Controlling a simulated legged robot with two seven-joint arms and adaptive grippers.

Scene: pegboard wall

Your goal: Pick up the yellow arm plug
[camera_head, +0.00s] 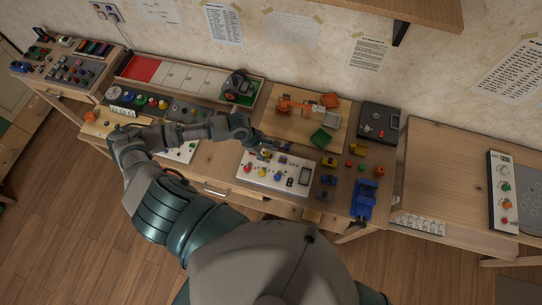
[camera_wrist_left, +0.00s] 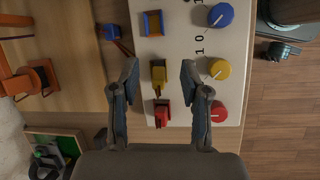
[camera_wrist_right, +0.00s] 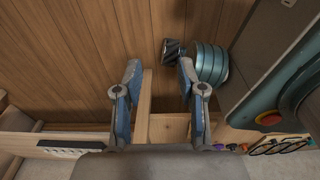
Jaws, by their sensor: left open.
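The yellow plug (camera_wrist_left: 158,76) shows in the left wrist view on the white control panel (camera_wrist_left: 234,30), between a blue plug (camera_wrist_left: 152,24) and a red plug (camera_wrist_left: 162,113). My left gripper (camera_wrist_left: 160,68) is open, with one finger on either side of the yellow plug in the picture and nothing held. Its height above the panel cannot be told. In the head view my left gripper (camera_head: 262,146) is over the far edge of the panel, and the plug there is too small to make out. My right gripper (camera_wrist_right: 160,67) is open and empty in the right wrist view.
Blue, yellow and red knobs (camera_wrist_left: 219,68) stand beside the plugs. In the head view, an orange toy arm (camera_head: 292,105) and a green block (camera_head: 320,138) lie behind the panel. Small coloured parts and a blue vise (camera_head: 364,200) are to its right. A shelf (camera_head: 425,10) overhangs.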

